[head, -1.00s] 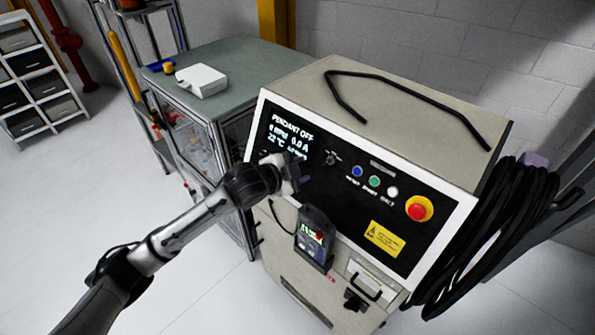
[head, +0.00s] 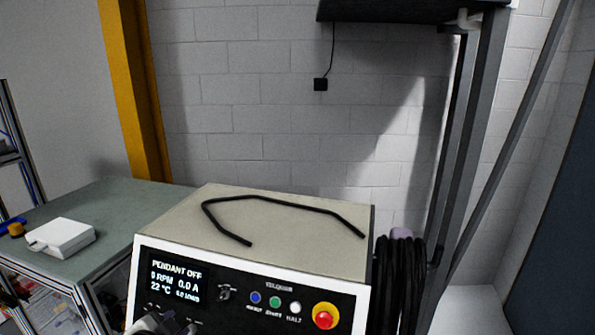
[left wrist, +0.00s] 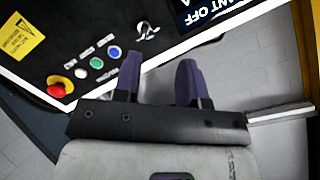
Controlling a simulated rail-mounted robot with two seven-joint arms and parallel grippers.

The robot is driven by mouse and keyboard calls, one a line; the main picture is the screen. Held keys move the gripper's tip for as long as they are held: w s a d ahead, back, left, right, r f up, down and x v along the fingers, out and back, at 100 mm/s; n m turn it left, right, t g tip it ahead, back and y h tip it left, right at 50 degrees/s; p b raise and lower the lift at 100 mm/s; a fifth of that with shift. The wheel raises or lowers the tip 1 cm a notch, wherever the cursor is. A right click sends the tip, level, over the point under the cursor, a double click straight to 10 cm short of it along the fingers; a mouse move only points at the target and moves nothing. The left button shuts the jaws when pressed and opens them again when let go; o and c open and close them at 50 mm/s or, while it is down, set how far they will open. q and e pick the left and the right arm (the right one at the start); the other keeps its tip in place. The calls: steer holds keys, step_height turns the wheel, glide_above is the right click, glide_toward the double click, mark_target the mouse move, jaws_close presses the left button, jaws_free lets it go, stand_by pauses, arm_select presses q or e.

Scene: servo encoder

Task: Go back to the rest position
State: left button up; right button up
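The beige control cabinet (head: 270,210) stands at the bottom middle of the head view. Its black front panel has a screen (head: 176,281) reading PENDANT OFF, 0 RPM, 0.0 A and 22 °C. My left gripper (head: 172,326) is only partly in view at the bottom edge, in front of the panel below the screen. In the left wrist view its two dark fingers (left wrist: 160,68) are spread apart with nothing between them. The panel (left wrist: 85,50) lies beyond the fingertips. My right gripper is not in view.
A red emergency stop button (head: 325,316) sits at the panel's right. A bent black handle (head: 275,200) is on the cabinet top. A green-topped bench (head: 110,200) with a white box (head: 62,237) stands left. Black cables (head: 400,285) hang at right.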

arm_select(q)
steer(key=s+r+n+y, duration=0.1)
steer(key=s+r+n, duration=0.15)
steer(key=r, duration=0.25)
steer(key=s+d+f+n+g+p, duration=0.1)
steer(key=s+f+g+p, duration=0.1)
steer(key=s+f, duration=0.5)
steer(key=s+d+f+n+g+p, duration=0.2)
steer(key=s+f, duration=0.6)
steer(key=s, duration=0.8)
steer(key=s+d+f+n+g+p, duration=0.1)
steer(key=s+f+g, duration=0.3)
steer(key=s+f, duration=0.4)
steer(key=s+d+p, duration=0.1)
steer(key=s, duration=0.3)
steer(key=shift+s+n+h, duration=0.3)
steer(key=shift+s+n, duration=0.05)
steer(key=shift+d+f, duration=0.1)
steer(key=shift+o, duration=0.2)
